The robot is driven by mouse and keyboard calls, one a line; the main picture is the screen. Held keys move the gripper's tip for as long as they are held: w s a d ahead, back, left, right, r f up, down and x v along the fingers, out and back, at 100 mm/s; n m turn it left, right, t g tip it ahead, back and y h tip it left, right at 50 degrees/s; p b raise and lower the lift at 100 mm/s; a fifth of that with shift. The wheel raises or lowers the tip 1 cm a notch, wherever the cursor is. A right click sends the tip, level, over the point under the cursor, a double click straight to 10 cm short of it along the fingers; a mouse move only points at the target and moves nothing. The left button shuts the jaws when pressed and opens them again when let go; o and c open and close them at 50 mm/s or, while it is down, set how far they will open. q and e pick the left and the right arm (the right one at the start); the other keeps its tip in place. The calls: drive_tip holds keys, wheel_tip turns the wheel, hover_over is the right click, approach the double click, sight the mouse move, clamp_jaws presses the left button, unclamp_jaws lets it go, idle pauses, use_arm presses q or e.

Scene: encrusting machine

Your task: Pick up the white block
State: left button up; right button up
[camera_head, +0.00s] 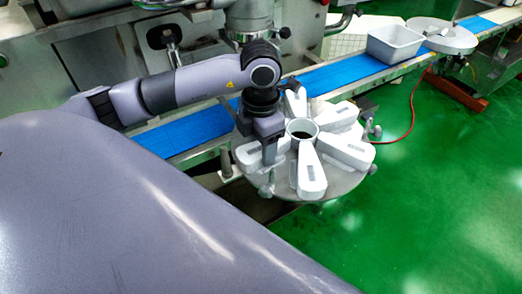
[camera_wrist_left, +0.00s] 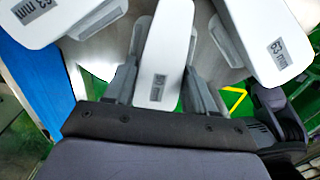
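Several white wedge-shaped blocks stand in a ring on a round grey plate (camera_head: 341,185) in the head view. My left gripper (camera_head: 269,158) points down at the left side of this ring, over one white block (camera_head: 248,155) that it partly hides. In the left wrist view one white block (camera_wrist_left: 165,50) with a small grey label lies between the two fingers of my left gripper (camera_wrist_left: 165,85). One finger is on each side of it; whether they press on it or stand slightly apart is not clear. My right gripper is not in view.
Neighbouring white blocks (camera_wrist_left: 262,40) stand close on both sides. A dark-topped hub (camera_head: 301,128) is in the plate's middle. A blue conveyor belt (camera_head: 350,72) runs behind, with a white tray (camera_head: 394,44) on it. Green floor (camera_head: 440,180) lies open to the right.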

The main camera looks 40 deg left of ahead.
use_arm(q)
drive_tip(key=shift+r, duration=0.2)
wheel_tip(320, 180, up, 8)
drive_tip(key=shift+w+f, duration=0.15)
drive_tip(key=shift+f, duration=0.1)
wheel_tip(320, 180, up, 12)
drive_tip(key=p, duration=0.2)
idle(1.1)
